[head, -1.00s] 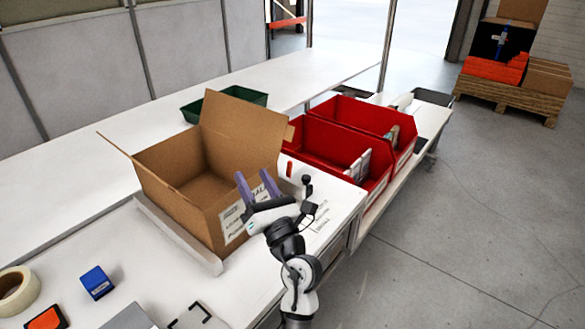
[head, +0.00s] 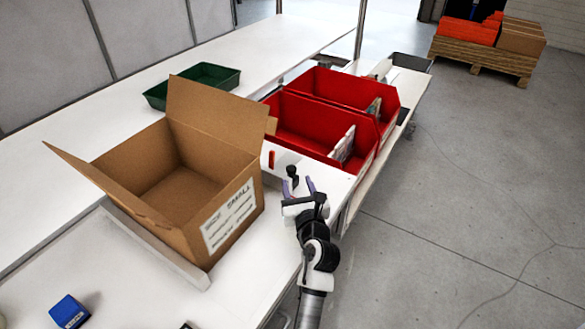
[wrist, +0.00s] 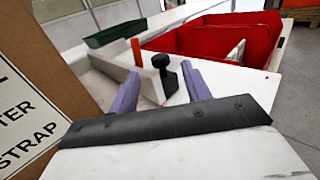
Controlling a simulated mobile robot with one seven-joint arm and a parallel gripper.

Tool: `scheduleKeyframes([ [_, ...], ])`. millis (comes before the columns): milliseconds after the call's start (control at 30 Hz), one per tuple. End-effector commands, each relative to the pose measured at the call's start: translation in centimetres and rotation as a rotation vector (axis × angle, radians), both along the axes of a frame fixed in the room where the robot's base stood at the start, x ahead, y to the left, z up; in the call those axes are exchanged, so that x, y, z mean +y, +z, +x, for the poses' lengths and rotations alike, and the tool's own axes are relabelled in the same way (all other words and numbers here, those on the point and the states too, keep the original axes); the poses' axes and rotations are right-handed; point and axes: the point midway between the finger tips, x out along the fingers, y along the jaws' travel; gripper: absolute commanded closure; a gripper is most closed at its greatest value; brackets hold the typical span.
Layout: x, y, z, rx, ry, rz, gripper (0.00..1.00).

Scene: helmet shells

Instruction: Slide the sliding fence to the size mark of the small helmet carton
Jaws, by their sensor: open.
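The small helmet carton (head: 235,222) stands open on the bench, its label reading SIZE SMALL. The sliding fence appears as a pale bar (wrist: 112,67) in the wrist view, with a black knob (wrist: 164,76) near its close end. The knob also shows in the head view (head: 291,173), right of the carton. My gripper (head: 299,187) is open, its purple fingers pointing toward the knob. In the wrist view the knob appears between the fingers (wrist: 160,82); contact cannot be told. The size marks cannot be made out now.
Two red bins (head: 308,132) stand beyond the knob, with a red upright piece (head: 271,160) before them. A green tray (head: 195,86) lies behind the carton. A pale rail (head: 150,247) runs along the carton's front. A blue block (head: 69,312) lies at lower left.

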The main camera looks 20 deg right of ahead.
Motion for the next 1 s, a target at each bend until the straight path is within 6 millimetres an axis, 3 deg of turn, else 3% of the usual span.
scheduleKeyframes([
  [100, -0.3, 0.3, 2.5, -0.001, 0.002, 0.000, 0.52],
  [300, -0.6, 0.1, 4.9, -0.001, 0.001, 0.001, 0.52],
  [700, -0.7, 0.0, 5.7, 0.000, 0.001, 0.001, 0.52],
  [1000, -0.7, 0.0, 5.7, 0.000, 0.001, 0.001, 0.90],
])
